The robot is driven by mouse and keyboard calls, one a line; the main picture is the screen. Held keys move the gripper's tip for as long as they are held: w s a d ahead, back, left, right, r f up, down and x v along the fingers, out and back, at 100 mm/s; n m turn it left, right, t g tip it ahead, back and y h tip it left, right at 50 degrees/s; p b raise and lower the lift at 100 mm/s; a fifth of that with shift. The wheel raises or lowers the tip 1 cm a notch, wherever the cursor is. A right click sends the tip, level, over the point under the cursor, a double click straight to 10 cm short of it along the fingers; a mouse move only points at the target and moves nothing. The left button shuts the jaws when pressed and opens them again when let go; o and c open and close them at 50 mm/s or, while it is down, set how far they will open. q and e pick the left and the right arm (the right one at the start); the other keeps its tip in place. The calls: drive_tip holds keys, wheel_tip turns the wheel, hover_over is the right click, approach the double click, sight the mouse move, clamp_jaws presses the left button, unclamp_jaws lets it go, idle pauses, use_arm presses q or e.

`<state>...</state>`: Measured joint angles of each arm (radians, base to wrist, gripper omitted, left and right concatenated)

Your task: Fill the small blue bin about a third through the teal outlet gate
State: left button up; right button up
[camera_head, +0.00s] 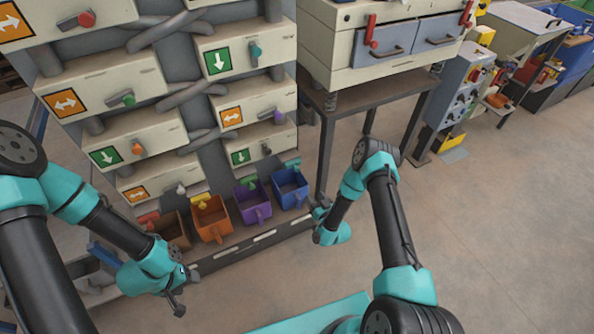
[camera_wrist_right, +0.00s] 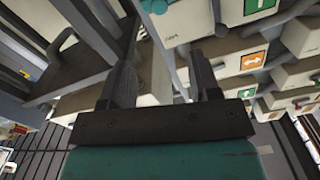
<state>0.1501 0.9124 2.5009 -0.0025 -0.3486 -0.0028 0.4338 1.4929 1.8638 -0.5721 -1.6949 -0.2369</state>
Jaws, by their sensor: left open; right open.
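The small blue bin (camera_head: 291,190) stands at the right end of a row of bins at the foot of the machine. The teal outlet gate (camera_head: 292,163) sits just above it. The bin's contents cannot be made out. My right gripper (camera_head: 319,211) is just right of the blue bin, apart from it. The right wrist view shows its fingers (camera_wrist_right: 162,88) open with nothing between them. My left gripper (camera_head: 177,302) is low at the front left, open and empty, away from the bins.
Purple (camera_head: 254,203), orange (camera_head: 212,220) and brown (camera_head: 174,232) bins stand left of the blue one. Panels with coloured knobs and arrow signs (camera_head: 218,61) rise above. A metal table (camera_head: 375,97) stands at the right. The floor (camera_head: 490,220) at the right is clear.

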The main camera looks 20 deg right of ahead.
sight(298, 171)
drive_tip(key=shift+w, duration=0.1)
idle(0.3)
drive_tip(key=w, duration=0.5)
drive_tip(key=w+a, duration=0.1)
drive_tip(key=w, duration=0.5)
drive_tip(key=w+a, duration=0.1)
drive_tip(key=w, duration=0.5)
drive_tip(key=shift+a, duration=0.2)
clamp_jaws()
